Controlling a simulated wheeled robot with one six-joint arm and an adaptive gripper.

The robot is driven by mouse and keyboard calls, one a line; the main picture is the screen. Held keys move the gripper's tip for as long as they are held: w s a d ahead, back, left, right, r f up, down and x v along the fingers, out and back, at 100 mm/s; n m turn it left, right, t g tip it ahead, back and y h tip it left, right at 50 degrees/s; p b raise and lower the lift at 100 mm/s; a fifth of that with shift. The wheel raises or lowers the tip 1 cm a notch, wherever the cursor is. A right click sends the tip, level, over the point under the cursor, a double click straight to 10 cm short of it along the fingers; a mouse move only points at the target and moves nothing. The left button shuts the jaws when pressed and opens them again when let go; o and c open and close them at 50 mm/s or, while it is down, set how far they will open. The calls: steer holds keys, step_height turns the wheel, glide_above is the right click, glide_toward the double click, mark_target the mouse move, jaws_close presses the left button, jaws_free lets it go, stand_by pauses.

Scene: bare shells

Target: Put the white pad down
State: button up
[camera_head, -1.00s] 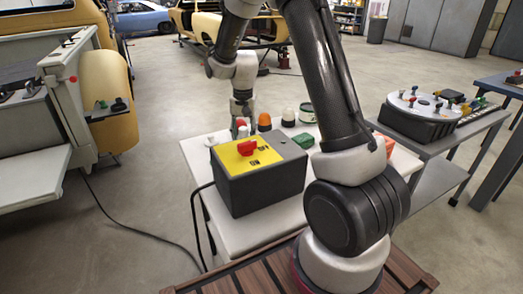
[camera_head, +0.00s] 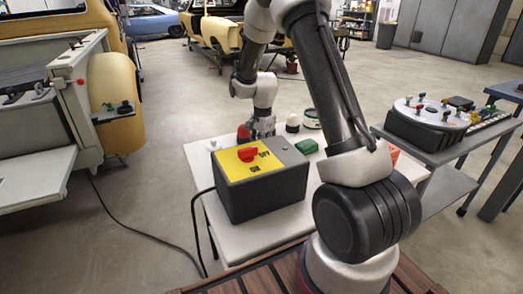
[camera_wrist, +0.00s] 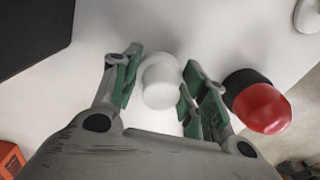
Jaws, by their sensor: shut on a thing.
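The white pad (camera_wrist: 161,85) is a small round white piece, seen from above between the fingers in the wrist view. My gripper (camera_wrist: 158,90) is shut on it, one green-padded finger at each side. In the head view my gripper (camera_head: 262,130) points down over the far part of the white table (camera_head: 240,238), behind the yellow-topped box. The pad cannot be made out there. The white tabletop lies below it, but I cannot tell whether the pad touches it.
A red-capped piece with a black base (camera_wrist: 262,103) stands close beside the right finger in the wrist view. The dark box with a yellow top (camera_head: 262,190) stands nearer.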

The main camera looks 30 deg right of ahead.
steer(key=shift+f, duration=0.75)
steer(key=shift+f, duration=0.1)
steer(key=o, duration=1.2)
steer(key=shift+c, duration=0.2)
